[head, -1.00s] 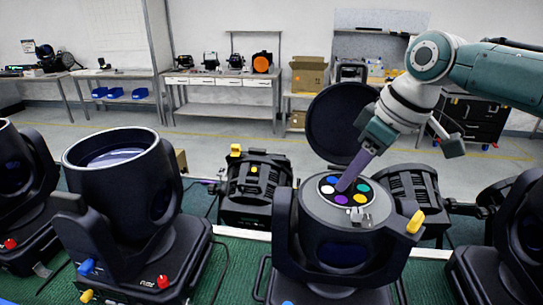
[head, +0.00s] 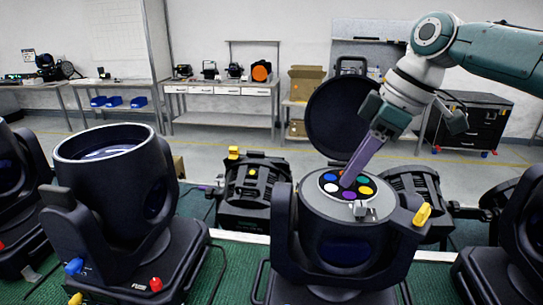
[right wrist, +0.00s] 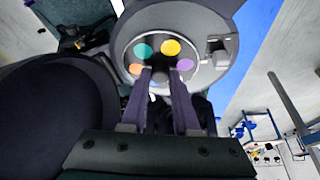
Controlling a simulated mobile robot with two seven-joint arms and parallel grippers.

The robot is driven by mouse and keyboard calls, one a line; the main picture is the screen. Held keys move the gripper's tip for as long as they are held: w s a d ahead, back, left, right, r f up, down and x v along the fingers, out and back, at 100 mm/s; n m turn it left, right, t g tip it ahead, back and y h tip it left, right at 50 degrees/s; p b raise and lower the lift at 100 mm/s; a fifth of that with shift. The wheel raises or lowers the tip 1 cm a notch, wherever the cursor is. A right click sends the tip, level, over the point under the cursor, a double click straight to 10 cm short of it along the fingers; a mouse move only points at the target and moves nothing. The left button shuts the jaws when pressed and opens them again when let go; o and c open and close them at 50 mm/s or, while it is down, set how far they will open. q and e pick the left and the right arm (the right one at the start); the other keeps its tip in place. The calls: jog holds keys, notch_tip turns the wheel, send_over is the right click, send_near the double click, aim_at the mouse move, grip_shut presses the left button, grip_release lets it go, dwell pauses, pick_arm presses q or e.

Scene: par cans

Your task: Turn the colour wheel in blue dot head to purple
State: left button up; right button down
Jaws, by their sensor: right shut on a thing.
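The middle moving head (head: 345,250) has its round lid (head: 341,118) open at the back. Its colour wheel (head: 347,186) lies inside, with blue, white, purple, yellow and green dots showing. The purple dot (head: 348,195) is at the near side, a little left of a small grey latch (head: 361,210) on the rim. My right gripper (head: 347,182) reaches down from the upper right, fingertips at the wheel's centre, shut on the wheel's hub. In the right wrist view the fingers (right wrist: 159,76) meet the hub among orange, green, yellow and purple dots. My left gripper is out of view.
A larger moving head (head: 110,190) stands to the left, another at the far left edge and one at the right edge (head: 515,245). Black lamps with yellow knobs (head: 252,190) stand behind. Green matting (head: 232,265) is clear between the heads. Benches line the back wall.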

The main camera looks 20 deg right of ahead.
jog(key=c, duration=0.7)
grip_release()
jog(key=shift+o, duration=0.2)
jog(key=b+v, duration=0.3)
jog(key=v, duration=0.7)
